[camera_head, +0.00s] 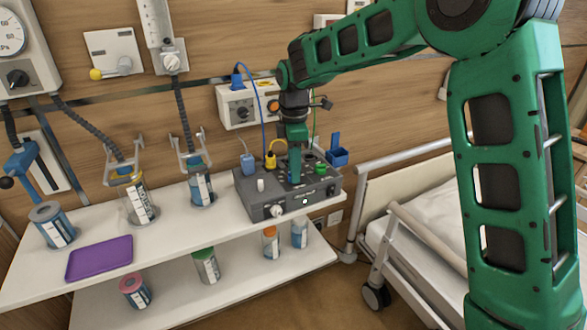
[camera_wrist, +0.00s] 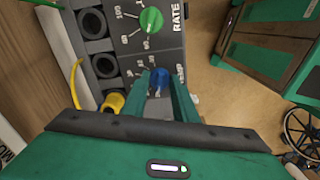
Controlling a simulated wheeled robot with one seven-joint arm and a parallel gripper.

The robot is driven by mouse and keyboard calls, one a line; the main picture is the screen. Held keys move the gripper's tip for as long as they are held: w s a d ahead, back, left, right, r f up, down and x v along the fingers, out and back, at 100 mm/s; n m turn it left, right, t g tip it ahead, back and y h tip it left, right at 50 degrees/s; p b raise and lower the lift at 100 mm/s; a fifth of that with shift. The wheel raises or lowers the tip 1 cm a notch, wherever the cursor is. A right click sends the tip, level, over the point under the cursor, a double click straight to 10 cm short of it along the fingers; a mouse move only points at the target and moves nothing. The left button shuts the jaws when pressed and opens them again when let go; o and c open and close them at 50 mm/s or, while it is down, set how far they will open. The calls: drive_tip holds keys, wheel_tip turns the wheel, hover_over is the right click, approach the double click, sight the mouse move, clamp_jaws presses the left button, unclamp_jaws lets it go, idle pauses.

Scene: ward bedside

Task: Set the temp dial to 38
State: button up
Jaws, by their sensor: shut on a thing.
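A dark grey device box (camera_head: 250,207) stands at the right end of the upper shelf. My gripper (camera_head: 295,177) points down onto its top face. In the wrist view my gripper (camera_wrist: 161,90) is shut on a blue dial (camera_wrist: 158,76), with one green finger on each side. Small white numbers lie around the blue dial, too small and partly covered to read surely. The dial's pointer and name are not clearly visible. A green dial (camera_wrist: 151,20) marked RATE sits beside it, apart from the fingers; it also shows in the head view (camera_head: 321,169).
Yellow (camera_head: 270,161) and blue (camera_head: 248,165) plugs stand on the box beside my gripper. A blue holder (camera_head: 337,156) is behind it. A bed with rails (camera_head: 425,235) is at right. Canisters and a purple tray (camera_head: 100,257) occupy the shelf at left.

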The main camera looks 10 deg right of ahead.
drive_tip(key=m, duration=0.4)
drive_tip(key=shift+w, duration=0.1)
drive_tip(key=m, duration=0.4)
drive_tip(key=shift+r+m, duration=0.1)
drive_tip(key=shift+m, duration=0.2)
drive_tip(key=m, duration=0.4)
drive_tip(key=shift+m, duration=0.3)
drive_tip(key=m, duration=0.4)
drive_tip(key=shift+a, duration=0.1)
drive_tip(key=shift+m, duration=0.3)
drive_tip(key=o, duration=1)
drive_tip(key=shift+o, duration=0.2)
wheel_tip(320, 180, up, 11)
